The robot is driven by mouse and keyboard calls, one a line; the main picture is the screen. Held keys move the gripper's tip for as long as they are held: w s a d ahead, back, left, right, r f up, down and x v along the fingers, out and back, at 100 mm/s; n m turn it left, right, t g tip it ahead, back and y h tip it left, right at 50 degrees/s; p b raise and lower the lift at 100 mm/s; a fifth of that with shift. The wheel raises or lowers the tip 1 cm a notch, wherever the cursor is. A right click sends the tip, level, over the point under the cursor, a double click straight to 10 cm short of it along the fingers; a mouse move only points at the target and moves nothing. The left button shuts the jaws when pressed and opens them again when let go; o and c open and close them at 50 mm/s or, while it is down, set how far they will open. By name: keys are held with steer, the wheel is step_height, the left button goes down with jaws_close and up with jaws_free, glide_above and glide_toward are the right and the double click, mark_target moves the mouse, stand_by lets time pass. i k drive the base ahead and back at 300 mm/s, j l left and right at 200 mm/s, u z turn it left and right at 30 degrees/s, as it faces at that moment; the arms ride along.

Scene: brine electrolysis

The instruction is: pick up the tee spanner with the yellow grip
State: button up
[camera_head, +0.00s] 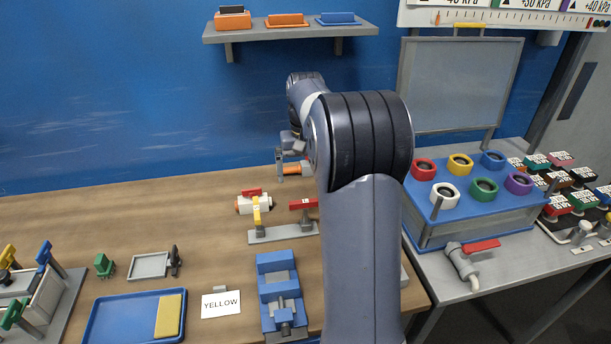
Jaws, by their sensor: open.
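I cannot pick out the tee spanner with the yellow grip for certain. One upright yellow piece (257,214) stands on the grey rack on the bench, against a white body with a red top. Another yellow handle (9,256) shows at the far left edge, near blue and green ones. My gripper (292,153) is partly seen behind my arm, beyond the rack and towards the blue wall. It is open. An orange cylinder (294,169) shows close by it; I cannot tell whether they touch. My arm hides the bench behind it.
A red-topped post (303,204) shares the grey rack (284,233). A blue vise (280,290), a YELLOW card (220,304) and a blue tray (108,318) lie in front. A blue block of coloured rings (440,220) stands right. The back-left bench is clear.

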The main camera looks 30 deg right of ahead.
mark_target(258, 228)
steer(key=z, duration=1.15)
steer(key=j, duration=0.3)
steer(key=k+j+u, duration=0.1)
steer(key=j, duration=0.25)
